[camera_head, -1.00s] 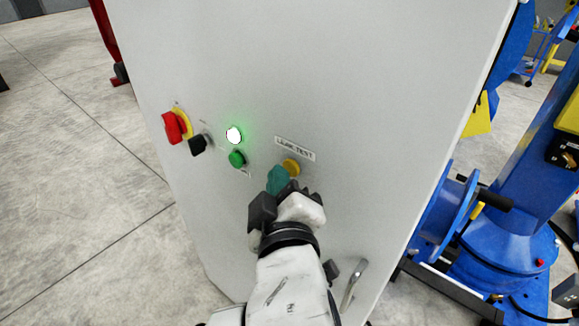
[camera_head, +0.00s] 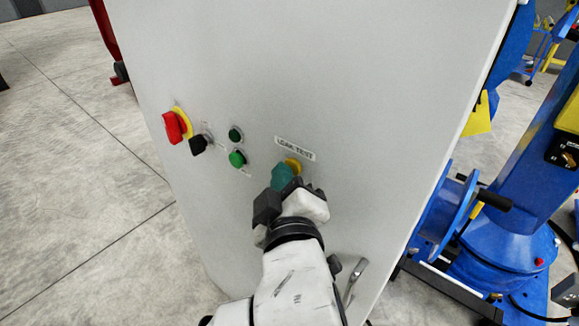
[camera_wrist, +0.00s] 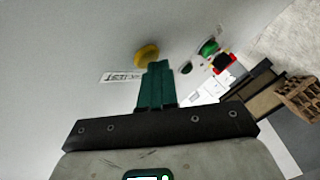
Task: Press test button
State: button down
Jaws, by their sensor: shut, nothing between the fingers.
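A yellow button (camera_head: 293,166) sits under a label reading "LEAK TEST" (camera_head: 295,148) on a light grey cabinet panel (camera_head: 350,80). It also shows in the wrist view (camera_wrist: 146,54), just beyond my fingertips. My gripper (camera_head: 284,174) has teal fingers, shut and empty, with the tips at the yellow button and covering part of it. In the wrist view the fingers (camera_wrist: 155,68) overlap the button's edge; I cannot tell whether they touch it. A round dark green lamp (camera_head: 235,134) above a green button (camera_head: 237,158) is unlit.
A red rotary switch (camera_head: 172,127) on a yellow plate and a black knob (camera_head: 198,145) sit left of the green button. A metal door handle (camera_head: 355,282) is low on the cabinet. Blue machinery (camera_head: 505,225) stands at right. The floor at left is clear.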

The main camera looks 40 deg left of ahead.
jog(key=shift+s, duration=0.85)
jog(key=shift+s, duration=0.1)
jog(key=shift+s+a, duration=0.2)
jog(key=shift+s, duration=2.25)
jog(key=shift+f, duration=0.1)
